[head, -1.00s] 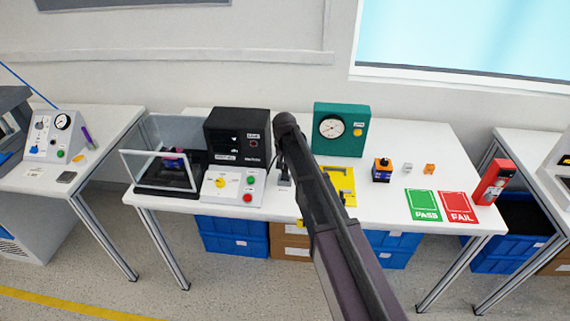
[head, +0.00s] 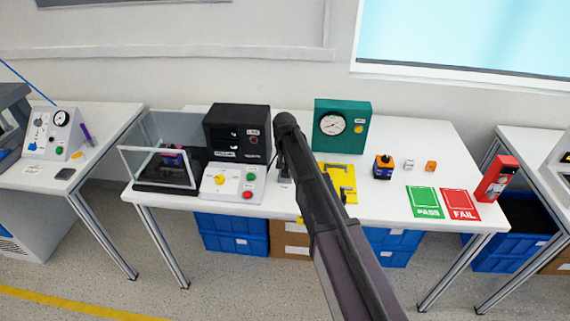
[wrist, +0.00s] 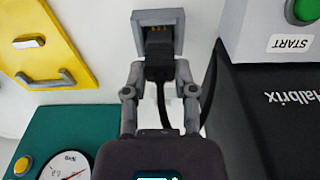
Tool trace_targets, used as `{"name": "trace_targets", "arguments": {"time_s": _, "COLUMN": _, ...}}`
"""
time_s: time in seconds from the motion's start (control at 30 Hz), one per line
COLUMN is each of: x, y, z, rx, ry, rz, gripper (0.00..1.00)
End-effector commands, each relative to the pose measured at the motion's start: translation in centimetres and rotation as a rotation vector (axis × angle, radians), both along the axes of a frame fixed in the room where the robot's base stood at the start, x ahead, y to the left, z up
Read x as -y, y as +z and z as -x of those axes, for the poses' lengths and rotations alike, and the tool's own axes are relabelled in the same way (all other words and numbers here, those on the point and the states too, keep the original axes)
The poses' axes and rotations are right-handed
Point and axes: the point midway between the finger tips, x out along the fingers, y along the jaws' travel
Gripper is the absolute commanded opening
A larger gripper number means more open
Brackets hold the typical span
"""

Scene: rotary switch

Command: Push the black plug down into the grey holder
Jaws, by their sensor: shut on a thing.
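The grey holder (wrist: 144,18) is a square frame with metal contacts inside, standing on the white table in the wrist view. The black plug (wrist: 159,67) is between the fingers of my gripper (wrist: 160,76), which is shut on it. The plug's far end reaches into or over the holder's opening; I cannot tell how deep it sits. A black cable runs back from the plug between the fingers. In the head view my arm hides most of the plug and holder; only a grey part of the holder (head: 284,180) shows beside the arm.
A black box (wrist: 265,105) and a control panel with a green START button (wrist: 306,10) are close on one side. A yellow plate with handles (wrist: 48,45) and a green gauge box (wrist: 45,145) are on the other. A clear-walled case (head: 160,165) stands at the table's left.

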Motion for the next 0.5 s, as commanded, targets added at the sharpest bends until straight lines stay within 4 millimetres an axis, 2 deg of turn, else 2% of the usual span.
{"name": "trace_targets", "arguments": {"time_s": 0.5, "x": 0.0, "y": -1.01, "z": 0.0, "rx": 0.0, "ry": 0.0, "rz": 0.0, "gripper": 0.0}}
